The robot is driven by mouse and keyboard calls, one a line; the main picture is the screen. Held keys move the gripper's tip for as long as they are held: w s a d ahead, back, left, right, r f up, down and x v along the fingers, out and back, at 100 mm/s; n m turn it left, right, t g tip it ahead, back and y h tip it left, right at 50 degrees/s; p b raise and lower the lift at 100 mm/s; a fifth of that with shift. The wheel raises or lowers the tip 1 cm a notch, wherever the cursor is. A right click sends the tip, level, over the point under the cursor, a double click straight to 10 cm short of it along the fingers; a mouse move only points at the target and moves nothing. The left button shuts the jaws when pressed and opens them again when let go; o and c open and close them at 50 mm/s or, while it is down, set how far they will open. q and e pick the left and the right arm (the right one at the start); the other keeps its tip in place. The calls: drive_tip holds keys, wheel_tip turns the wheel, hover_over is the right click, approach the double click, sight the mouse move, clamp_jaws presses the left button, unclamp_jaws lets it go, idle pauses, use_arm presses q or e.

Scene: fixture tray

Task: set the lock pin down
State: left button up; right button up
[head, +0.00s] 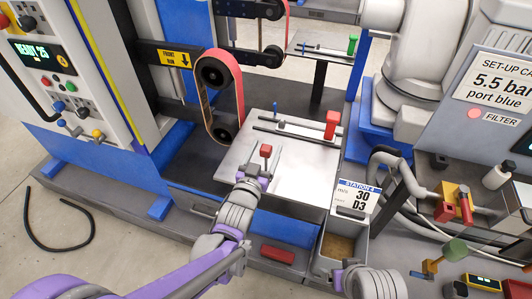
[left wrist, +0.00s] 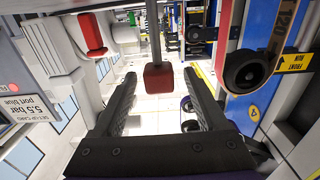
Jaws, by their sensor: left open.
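The lock pin, a red block head (head: 266,150) on a thin grey stem, stands upright over the bright metal fixture tray (head: 310,185). My left gripper (head: 258,170) is at the pin from the near side. In the left wrist view, the red head (left wrist: 158,77) shows between the two open dark fingers (left wrist: 160,95), with a visible gap on each side. The pin's lower end is hidden by my gripper in the head view, so I cannot tell what it rests in.
A red upright block (head: 331,125) stands by the rail at the tray's back right. A belt loop (head: 241,95) rises at the tray's left. A bin (head: 340,246) with a station label is at front right. The tray's front right is bare.

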use_arm(q)
drive_tip(key=shift+w+d, duration=0.1)
drive_tip(key=shift+w, duration=0.2)
clamp_jaws()
